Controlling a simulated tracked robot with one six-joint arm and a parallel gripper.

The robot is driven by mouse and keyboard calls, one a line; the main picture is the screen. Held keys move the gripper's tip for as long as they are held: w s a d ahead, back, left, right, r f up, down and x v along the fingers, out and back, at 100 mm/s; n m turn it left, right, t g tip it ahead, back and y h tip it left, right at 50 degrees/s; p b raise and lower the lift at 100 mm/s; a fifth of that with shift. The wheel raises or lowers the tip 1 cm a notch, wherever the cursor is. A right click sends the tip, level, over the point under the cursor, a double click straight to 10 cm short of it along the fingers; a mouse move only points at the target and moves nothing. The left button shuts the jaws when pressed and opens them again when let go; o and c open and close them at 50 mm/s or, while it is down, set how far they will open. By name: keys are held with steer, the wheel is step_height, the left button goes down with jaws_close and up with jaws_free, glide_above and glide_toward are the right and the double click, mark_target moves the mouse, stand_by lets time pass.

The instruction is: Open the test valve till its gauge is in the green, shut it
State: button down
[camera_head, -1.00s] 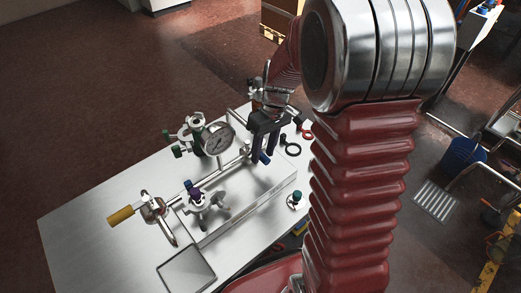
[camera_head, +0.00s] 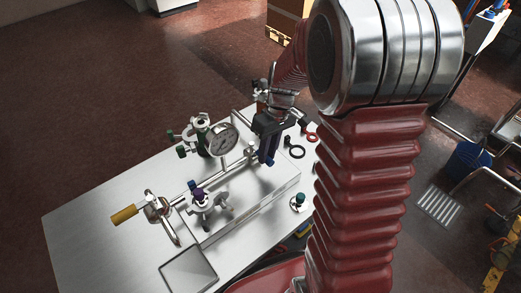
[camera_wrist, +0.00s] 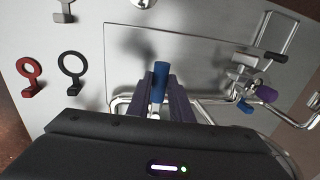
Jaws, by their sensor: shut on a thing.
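My gripper (camera_head: 268,149) points down at the back right of the pipe rig on the metal bench. In the wrist view my gripper (camera_wrist: 160,92) is shut on a blue valve handle (camera_wrist: 160,76), which sits between its fingers. The handle's lower end (camera_head: 271,162) also shows in the head view. A round pressure gauge (camera_head: 222,140) with a pale face stands on the pipe left of my gripper. Its needle and any green band are too small to read. The valve body under the handle is largely hidden by my fingers.
A purple-knobbed valve (camera_head: 198,194), green knobs (camera_head: 182,151) and a yellow lever (camera_head: 123,215) share the rig. A black ring (camera_head: 296,152) and red ring (camera_head: 312,137) stand right of my gripper. The bench's left part (camera_head: 85,225) is clear.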

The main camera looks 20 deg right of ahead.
steer(key=shift+w+d, duration=0.1)
steer(key=shift+d, duration=0.05)
stand_by(0.3)
steer(key=shift+w+n, duration=0.1)
steer(key=shift+n, duration=0.2)
steer(key=w+d+n+g+h, duration=0.1)
steer(key=w+d+n, duration=0.3)
steer(key=n, duration=0.8)
steer(key=shift+w+d+f+g+h, duration=0.15)
steer(key=shift+w+g+h, duration=0.15)
steer(key=shift+w, duration=0.8)
